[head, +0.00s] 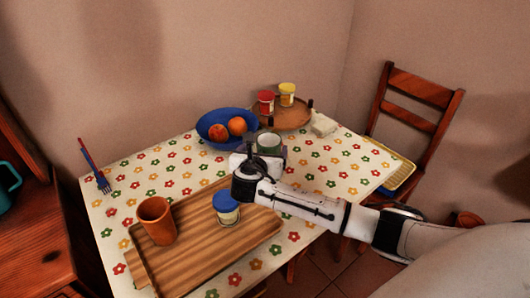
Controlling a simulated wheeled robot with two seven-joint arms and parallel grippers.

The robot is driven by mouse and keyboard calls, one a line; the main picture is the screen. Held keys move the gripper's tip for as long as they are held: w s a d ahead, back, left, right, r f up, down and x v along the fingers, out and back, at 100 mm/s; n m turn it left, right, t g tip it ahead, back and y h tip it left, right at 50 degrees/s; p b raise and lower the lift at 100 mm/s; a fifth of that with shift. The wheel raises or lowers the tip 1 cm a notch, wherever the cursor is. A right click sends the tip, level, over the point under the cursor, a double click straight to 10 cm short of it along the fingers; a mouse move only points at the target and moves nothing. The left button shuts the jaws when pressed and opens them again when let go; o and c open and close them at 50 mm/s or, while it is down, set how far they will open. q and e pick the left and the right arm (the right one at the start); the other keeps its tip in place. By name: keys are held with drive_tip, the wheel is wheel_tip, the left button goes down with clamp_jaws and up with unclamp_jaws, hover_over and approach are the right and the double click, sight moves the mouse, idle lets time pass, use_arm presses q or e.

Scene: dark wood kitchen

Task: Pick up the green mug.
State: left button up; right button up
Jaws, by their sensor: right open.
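The gripper is open. The wrist hides the lower part of the mug, so I cannot tell whether the fingers are around it or touching it. My left gripper is not in view.
A wooden tray (185,262) holds an orange-brown cup (156,221) and a blue-lidded jar (226,209). A blue bowl (210,119) of fruit and a round board (296,120) with red and yellow containers are behind. A chair (418,92) stands right.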

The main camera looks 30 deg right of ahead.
sight(270, 140)
drive_tip(key=x, duration=0.6)
drive_tip(key=shift+d+f+b, duration=0.2)
drive_tip(key=shift+d+b, duration=0.1)
drive_tip(key=shift+b, duration=0.05)
drive_tip(key=c, duration=1.4)
